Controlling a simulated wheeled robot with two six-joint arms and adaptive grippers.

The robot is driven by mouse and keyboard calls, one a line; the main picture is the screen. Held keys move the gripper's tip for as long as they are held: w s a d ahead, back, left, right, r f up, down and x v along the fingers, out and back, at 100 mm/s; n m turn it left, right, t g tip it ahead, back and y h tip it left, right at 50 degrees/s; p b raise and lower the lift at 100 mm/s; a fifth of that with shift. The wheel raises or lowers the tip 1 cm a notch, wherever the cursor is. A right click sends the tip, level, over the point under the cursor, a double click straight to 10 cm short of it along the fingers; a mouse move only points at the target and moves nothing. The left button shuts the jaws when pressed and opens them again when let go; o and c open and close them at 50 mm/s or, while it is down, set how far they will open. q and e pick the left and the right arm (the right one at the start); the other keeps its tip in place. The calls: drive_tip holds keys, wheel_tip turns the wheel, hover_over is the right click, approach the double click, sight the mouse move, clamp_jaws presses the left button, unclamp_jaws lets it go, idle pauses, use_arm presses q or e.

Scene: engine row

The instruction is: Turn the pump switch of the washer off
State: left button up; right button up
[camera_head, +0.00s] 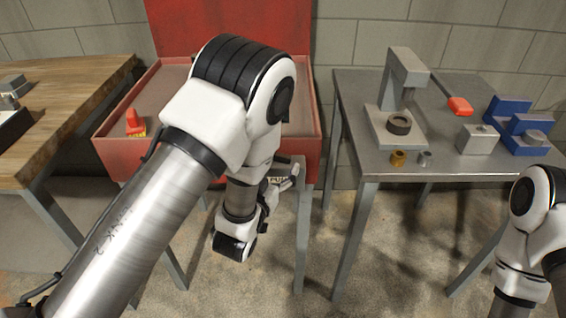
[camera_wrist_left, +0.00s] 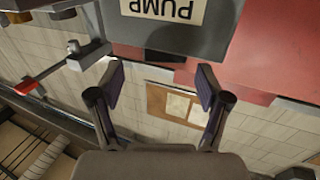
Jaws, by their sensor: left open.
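The red washer (camera_head: 108,150) stands in the middle of the head view, with its raised red back behind my left arm. A small PUMP label (camera_head: 279,179) shows at its front right. In the left wrist view the grey box with the PUMP label (camera_wrist_left: 163,10) is upside down at the top. A dark piece (camera_wrist_left: 165,56) lies at the box's edge, between and beyond my fingertips; I cannot tell whether it is the switch or how it is set. My left gripper (camera_wrist_left: 162,82) is open and empty, apart from the box. My right gripper is out of view.
A red cone-like piece (camera_head: 135,122) sits in the washer's basin. A grey table (camera_head: 450,168) on the right carries a press (camera_head: 402,75), a red-headed tool (camera_head: 460,106) and blue blocks (camera_head: 520,125). A wooden bench (camera_head: 70,95) stands on the left.

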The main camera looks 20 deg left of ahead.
sight(281, 158)
use_arm(q)
drive_tip(key=shift+w+a+f, duration=0.1)
drive_tip(key=shift+w+a, duration=0.05)
drive_tip(key=shift+w, duration=0.5)
drive_tip(key=shift+w+a+f, duration=0.1)
drive_tip(key=shift+w, duration=0.5)
drive_tip(key=shift+d, duration=0.15)
drive_tip(key=shift+c, duration=0.3)
drive_tip(key=c, duration=1.1)
drive_tip(key=shift+a+f+m+h+b, duration=0.1)
drive_tip(key=shift+a+m+h+b, duration=0.25)
drive_tip(key=shift+m+h+b, duration=0.55)
drive_tip(key=shift+m+g+h, duration=0.5)
drive_tip(key=shift+m+h, duration=0.2)
drive_tip(key=shift+h, duration=0.9)
drive_tip(key=o, duration=1.2)
drive_tip(key=shift+c, duration=0.2)
